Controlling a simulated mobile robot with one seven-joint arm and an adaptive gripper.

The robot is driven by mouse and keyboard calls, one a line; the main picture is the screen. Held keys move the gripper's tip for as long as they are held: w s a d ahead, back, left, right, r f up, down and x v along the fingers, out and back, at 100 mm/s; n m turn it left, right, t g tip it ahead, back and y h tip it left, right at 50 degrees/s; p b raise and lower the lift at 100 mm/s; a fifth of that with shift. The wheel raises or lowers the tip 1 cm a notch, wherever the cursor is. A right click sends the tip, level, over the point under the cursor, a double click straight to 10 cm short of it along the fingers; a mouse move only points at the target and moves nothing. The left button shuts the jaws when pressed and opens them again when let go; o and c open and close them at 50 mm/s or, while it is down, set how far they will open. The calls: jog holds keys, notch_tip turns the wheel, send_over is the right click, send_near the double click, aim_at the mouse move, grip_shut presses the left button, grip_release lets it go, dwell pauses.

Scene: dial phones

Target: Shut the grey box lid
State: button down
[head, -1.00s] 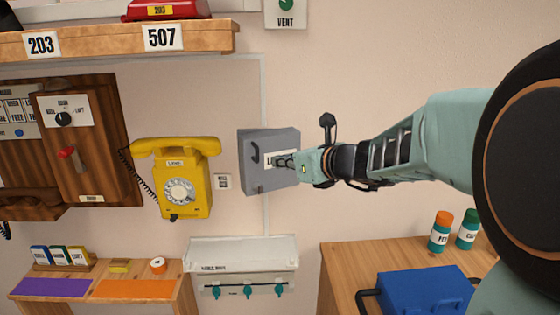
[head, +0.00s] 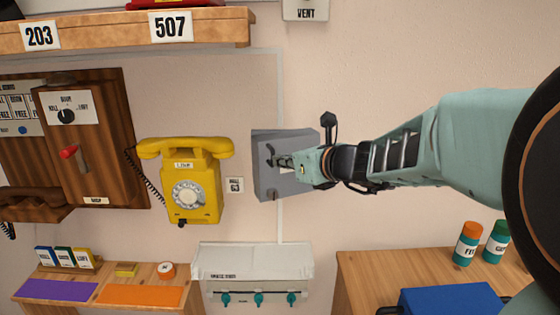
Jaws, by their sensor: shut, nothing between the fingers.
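The grey box (head: 263,180) is mounted on the wall right of the yellow phone. Its front carries a dark hook-shaped mark and a pale label, mostly covered by my gripper. My gripper (head: 279,162) is shut and empty, with its fingertips in front of the box's front face, reaching in from the right. I cannot tell whether the tips touch the lid. The lid looks nearly flush with the box, but the arm hides the right part, so a small gap cannot be ruled out.
The yellow dial phone (head: 187,180) hangs close on the left. A white hooded panel with teal knobs (head: 252,262) is below the box. A shelf (head: 110,36) is above left. A blue case (head: 452,302) and bottles (head: 467,243) sit on the right table.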

aim_at(257, 152)
jog(key=w+a+b, duration=0.1)
jog(key=w+a, duration=0.4)
jog(key=a, duration=0.1)
jog(key=shift+a+b, duration=0.15)
jog(key=shift+b, duration=0.15)
